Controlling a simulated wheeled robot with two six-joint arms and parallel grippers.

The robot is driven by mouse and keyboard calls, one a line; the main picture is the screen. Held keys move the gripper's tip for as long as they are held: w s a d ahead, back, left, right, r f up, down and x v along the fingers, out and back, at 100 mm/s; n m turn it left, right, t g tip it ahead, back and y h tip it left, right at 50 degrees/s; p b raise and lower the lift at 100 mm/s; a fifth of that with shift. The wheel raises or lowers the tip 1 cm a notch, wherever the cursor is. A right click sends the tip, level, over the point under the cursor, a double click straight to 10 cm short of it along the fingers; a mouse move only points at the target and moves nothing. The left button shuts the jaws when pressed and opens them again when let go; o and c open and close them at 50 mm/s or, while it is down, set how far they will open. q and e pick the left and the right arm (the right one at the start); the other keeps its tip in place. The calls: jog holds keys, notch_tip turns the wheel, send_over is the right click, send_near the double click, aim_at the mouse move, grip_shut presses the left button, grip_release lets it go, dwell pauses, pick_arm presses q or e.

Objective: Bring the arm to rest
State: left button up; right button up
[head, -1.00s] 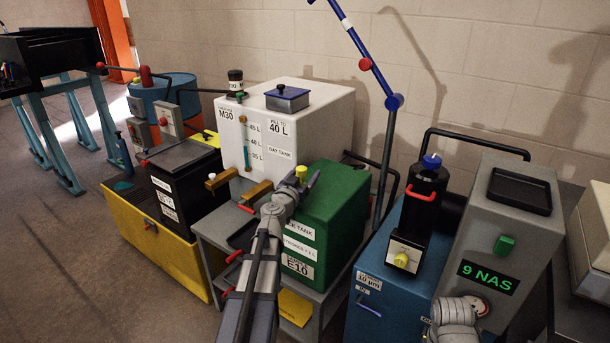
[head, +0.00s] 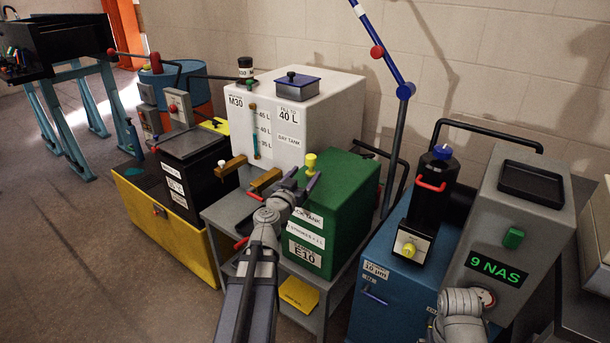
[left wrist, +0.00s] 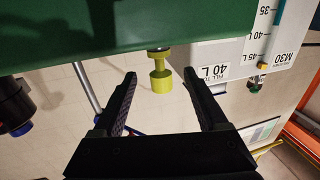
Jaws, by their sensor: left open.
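My left gripper (head: 300,184) is at the front of the green tank (head: 345,195), just below the yellow cap (head: 310,162) on its top in the head view. It is open, with nothing held. In the left wrist view its two dark fingers (left wrist: 161,84) stand apart. The yellow cap (left wrist: 160,78) shows between them in the picture; I cannot tell how far beyond the tips it is. Part of my right arm shows at the lower right of the head view, but its gripper is not in view.
The white day tank (head: 330,105) with brass taps (head: 265,180) stands close behind and left. A black box (head: 200,165) in a yellow tray (head: 180,245) is further left. The blue unit (head: 385,305) and grey 9 NAS unit (head: 530,225) stand right. Open floor lies front left.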

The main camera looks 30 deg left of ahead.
aim_at(314, 160)
pick_arm(q)
jog(key=shift+w, duration=0.15)
jog(key=w, duration=0.5)
jog(key=w+a, duration=0.1)
jog(key=w, duration=0.1)
jog(key=shift+w+a, duration=0.1)
jog(key=shift+w, duration=0.05)
jog(key=shift+w+r, duration=0.2)
jog(key=shift+r, duration=0.05)
jog(key=shift+s+r+p, duration=0.15)
jog(key=shift+r+p, duration=0.1)
jog(key=shift+p, duration=0.25)
jog(key=shift+f, duration=0.1)
